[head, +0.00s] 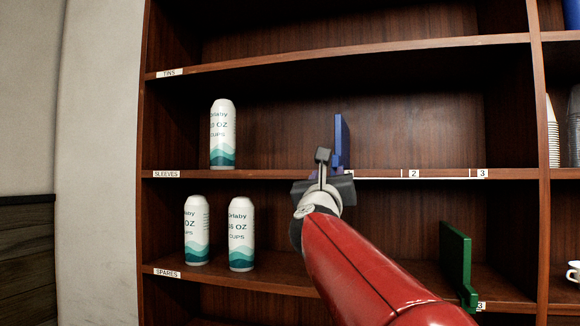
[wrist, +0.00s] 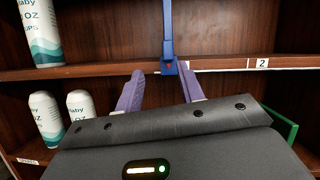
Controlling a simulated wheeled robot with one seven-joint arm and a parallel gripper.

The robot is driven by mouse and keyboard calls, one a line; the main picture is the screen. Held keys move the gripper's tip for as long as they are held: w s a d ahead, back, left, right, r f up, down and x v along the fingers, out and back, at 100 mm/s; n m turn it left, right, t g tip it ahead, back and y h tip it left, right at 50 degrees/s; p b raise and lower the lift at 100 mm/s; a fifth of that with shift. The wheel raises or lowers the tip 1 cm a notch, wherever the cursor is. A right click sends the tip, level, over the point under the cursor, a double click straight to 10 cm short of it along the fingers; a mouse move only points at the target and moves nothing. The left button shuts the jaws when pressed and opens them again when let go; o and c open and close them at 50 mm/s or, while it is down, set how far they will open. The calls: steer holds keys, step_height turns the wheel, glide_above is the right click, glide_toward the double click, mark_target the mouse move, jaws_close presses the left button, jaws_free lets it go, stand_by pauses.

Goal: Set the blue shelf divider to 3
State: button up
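The blue shelf divider (head: 341,142) stands upright on the SLEEVES shelf (head: 270,173), left of the label 2 (head: 413,173) and further left of the label 3 (head: 482,173). In the wrist view the divider (wrist: 168,35) has a front tab with a small red mark at the shelf edge. My gripper (head: 324,160) is in front of the divider and covers its lower part in the head view. In the wrist view its two purple fingers (wrist: 160,80) are spread, with the tab between them in the picture. They appear empty; I cannot tell whether they touch the tab.
A white-teal cup sleeve (head: 222,134) stands left on the same shelf. Two more (head: 241,234) stand on the SPARES shelf below. A green divider (head: 456,262) stands on the lower shelf at right. The SLEEVES shelf right of the blue divider is clear.

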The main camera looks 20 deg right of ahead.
mark_target(335, 161)
steer(key=m+h, duration=0.1)
steer(key=d+r+m+g, duration=0.1)
steer(key=shift+w+d+m+h, duration=0.1)
steer(key=shift+w+m+h, duration=0.25)
steer(key=shift+m+h, duration=0.05)
steer(key=p+x, duration=0.2)
steer(key=x, duration=0.4)
steer(key=shift+r+p, duration=0.15)
steer(key=shift+p, duration=0.25)
steer(key=shift+w+d+r, duration=0.1)
steer(key=shift+w+d, duration=0.3)
steer(key=shift+w, duration=0.1)
jaws_close()
